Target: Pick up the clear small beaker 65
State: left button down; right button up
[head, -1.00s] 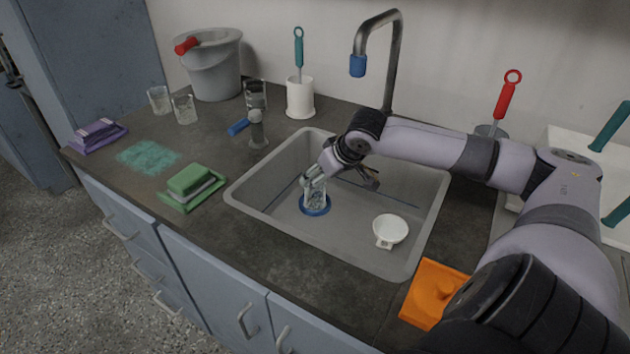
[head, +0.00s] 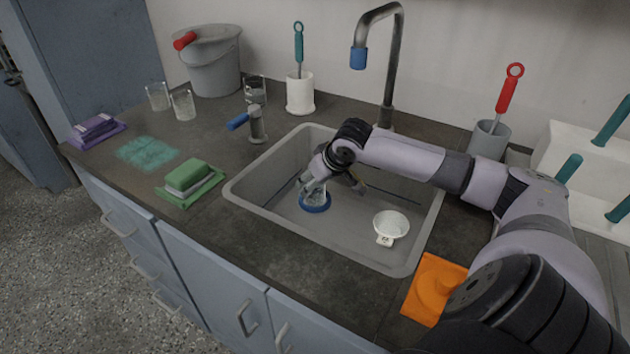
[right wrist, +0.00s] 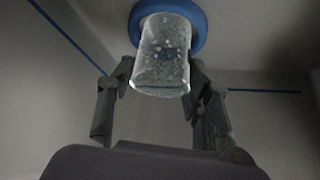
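The clear small beaker (right wrist: 161,58) is see-through and speckled. It is on the blue ring (right wrist: 190,12) in the sink; whether it rests on it or just above I cannot tell. In the head view the beaker (head: 317,194) is partly hidden by my right gripper (head: 312,188), which reaches down into the sink. In the right wrist view the fingers of my right gripper (right wrist: 160,72) flank the beaker closely on both sides. Whether both fingers press on it is unclear. My left gripper is not in view.
The sink walls (head: 262,175) surround the gripper, and a white strainer-like dish (head: 391,224) lies to its right. The faucet (head: 389,80) rises behind. Two glass beakers (head: 183,105) (head: 158,97) and a green sponge (head: 187,176) are on the left counter. An orange object (head: 432,285) lies at the front right.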

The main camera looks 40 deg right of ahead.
jog(key=c, duration=0.9)
jog(key=shift+r, duration=0.1)
